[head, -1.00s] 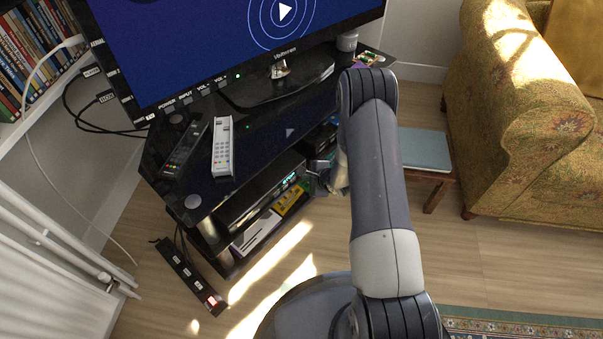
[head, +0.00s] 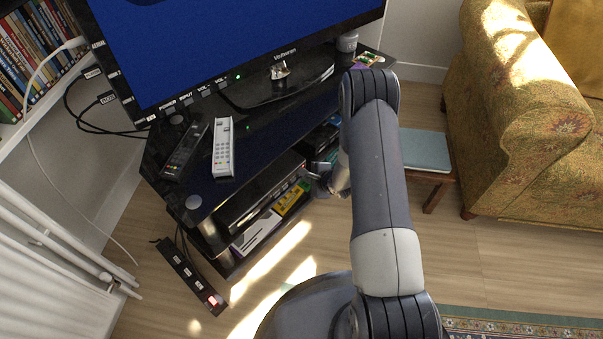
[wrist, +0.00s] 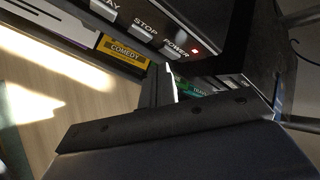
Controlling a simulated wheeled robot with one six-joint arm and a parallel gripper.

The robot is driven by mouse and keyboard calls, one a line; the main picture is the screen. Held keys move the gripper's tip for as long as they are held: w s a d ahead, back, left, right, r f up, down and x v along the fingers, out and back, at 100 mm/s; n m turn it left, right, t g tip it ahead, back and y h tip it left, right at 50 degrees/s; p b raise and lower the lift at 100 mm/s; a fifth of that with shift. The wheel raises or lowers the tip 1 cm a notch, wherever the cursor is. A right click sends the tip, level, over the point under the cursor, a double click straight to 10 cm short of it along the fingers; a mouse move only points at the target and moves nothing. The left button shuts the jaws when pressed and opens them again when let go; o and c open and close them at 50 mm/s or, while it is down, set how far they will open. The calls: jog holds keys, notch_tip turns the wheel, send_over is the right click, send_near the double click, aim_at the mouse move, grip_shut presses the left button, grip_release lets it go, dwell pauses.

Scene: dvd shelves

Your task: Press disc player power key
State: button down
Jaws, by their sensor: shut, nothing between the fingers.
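The disc player (head: 262,190) is a dark box on the middle shelf of the black TV stand. In the wrist view its front (wrist: 205,28) carries keys marked PLAY, STOP and POWER. The power key (wrist: 171,52) is at the end of this row, beside a small red light (wrist: 195,51). My gripper (head: 320,180) is at the right end of the player's front. In the wrist view its shut, empty fingers (wrist: 161,82) are close by the power key; I cannot tell whether they touch it.
A television (head: 230,50) and two remotes stand on the stand's glossy top. Cases, one yellow (wrist: 122,56), lie under the player. A power strip (head: 188,275) is on the floor. A teal-topped stool (head: 425,150) and a patterned sofa (head: 525,120) are at the right.

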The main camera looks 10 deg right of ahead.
jog(key=shift+s+d, duration=0.1)
jog(key=shift+s, duration=0.1)
jog(key=s+d+p, duration=0.1)
jog(key=s+d, duration=0.2)
jog(key=shift+s+d, duration=0.1)
jog(key=shift+s, duration=0.3)
jog(key=shift+w, duration=0.1)
dwell(1.9)
jog(key=b, duration=0.3)
jog(key=shift+w+a+f, duration=0.25)
jog(key=s+d, duration=0.1)
jog(key=s+d+p, duration=0.1)
jog(key=s+d, duration=0.1)
jog(key=s, duration=0.1)
jog(key=shift+r, duration=0.25)
jog(key=shift+w+a, duration=0.1)
